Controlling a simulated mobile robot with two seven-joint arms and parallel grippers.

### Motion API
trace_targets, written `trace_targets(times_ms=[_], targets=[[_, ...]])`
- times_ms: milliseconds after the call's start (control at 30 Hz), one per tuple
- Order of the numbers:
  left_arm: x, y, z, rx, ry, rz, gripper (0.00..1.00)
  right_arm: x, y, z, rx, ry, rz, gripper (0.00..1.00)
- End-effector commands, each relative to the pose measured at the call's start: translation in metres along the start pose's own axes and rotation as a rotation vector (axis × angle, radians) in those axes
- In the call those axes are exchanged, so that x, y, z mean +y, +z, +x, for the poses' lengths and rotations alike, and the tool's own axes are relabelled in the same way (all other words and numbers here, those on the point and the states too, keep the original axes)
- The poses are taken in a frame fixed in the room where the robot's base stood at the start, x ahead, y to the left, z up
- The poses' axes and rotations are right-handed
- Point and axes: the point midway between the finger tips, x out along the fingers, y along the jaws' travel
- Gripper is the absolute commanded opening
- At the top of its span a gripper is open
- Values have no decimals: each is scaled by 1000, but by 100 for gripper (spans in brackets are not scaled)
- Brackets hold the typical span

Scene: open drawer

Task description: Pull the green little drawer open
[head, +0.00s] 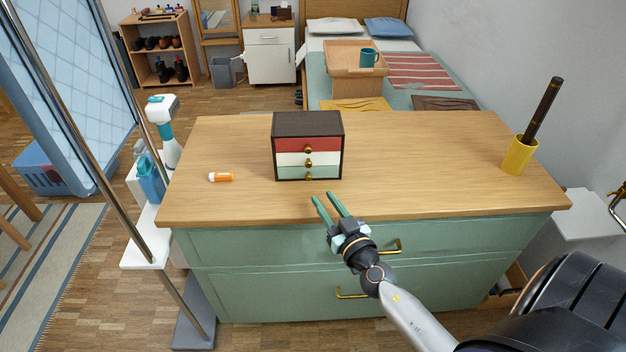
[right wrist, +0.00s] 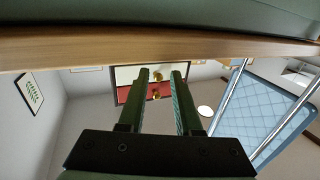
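The little drawer unit (head: 308,124) stands on the dresser top, with a dark brown case and red, white and green drawers stacked downward. The green drawer (head: 295,173) is the lowest and looks closed; its brass knob (head: 309,178) is at the bottom front. My right gripper (head: 322,196) is open and empty, in front of the unit near the dresser's front edge, fingers pointing towards it. In the right wrist view, which is upside down, the fingers (right wrist: 160,72) are apart, with the red drawer (right wrist: 132,93) and white drawer beyond; the green one is hidden there. My left gripper is out of view.
The wooden dresser top (head: 420,160) is mostly clear; its front edge also crosses the right wrist view (right wrist: 60,52). An orange pill bottle (head: 221,177) lies left of the unit. A yellow cup (head: 519,156) with a dark stick stands at the right.

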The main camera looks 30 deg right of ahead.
Motion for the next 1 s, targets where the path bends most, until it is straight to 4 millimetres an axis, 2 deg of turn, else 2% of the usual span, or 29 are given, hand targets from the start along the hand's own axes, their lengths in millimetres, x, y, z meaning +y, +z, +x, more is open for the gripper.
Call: trace_targets(times_ms=[200, 400, 600, 833, 867, 1000], targets=[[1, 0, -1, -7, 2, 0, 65, 0, -1, 40, 2, 1, 0, 33], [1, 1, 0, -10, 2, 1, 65, 0, 1, 63, 0, 0, 0, 33], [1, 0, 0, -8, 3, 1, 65, 0, 1, 72, -1, 0, 0, 33], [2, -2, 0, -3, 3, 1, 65, 0, 1, 72, -1, 0, 1, 33], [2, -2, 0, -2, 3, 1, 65, 0, 1, 72, -1, 0, 1, 32], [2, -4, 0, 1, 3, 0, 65, 0, 1, 72, -1, 0, 0, 16]])
